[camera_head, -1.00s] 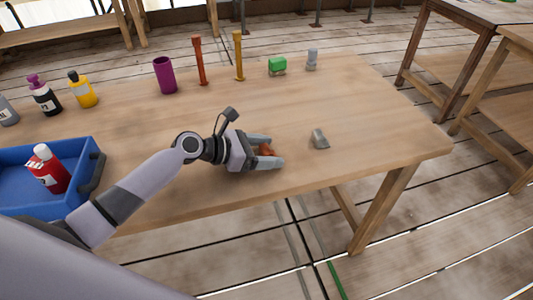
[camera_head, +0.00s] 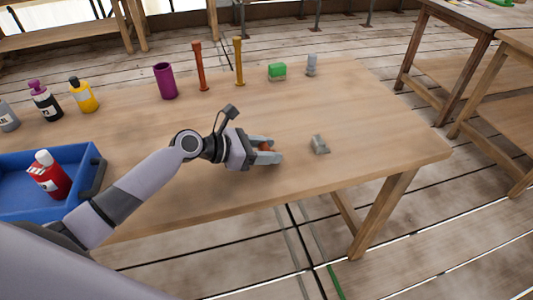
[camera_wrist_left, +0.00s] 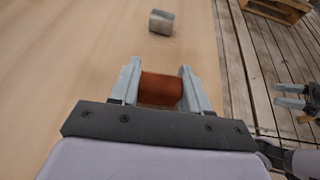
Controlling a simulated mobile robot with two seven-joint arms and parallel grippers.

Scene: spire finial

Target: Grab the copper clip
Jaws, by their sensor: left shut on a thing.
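The copper clip (camera_wrist_left: 160,89) is a reddish-brown piece between the fingers of my left gripper (camera_wrist_left: 158,76) in the left wrist view. Both fingers touch its sides. In the head view my left gripper (camera_head: 270,152) is shut on the clip (camera_head: 264,147) low over the table, and the fingers hide much of it. I cannot tell whether the clip still touches the table. In the left wrist view, two grey fingers of another gripper, likely my right one (camera_wrist_left: 288,96), show apart at the right edge, over the floor.
A grey metal block (camera_head: 320,144) lies right of my left gripper on the wooden table (camera_head: 370,130). A blue tray (camera_head: 30,205) holds a red bottle (camera_head: 50,175) at left.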

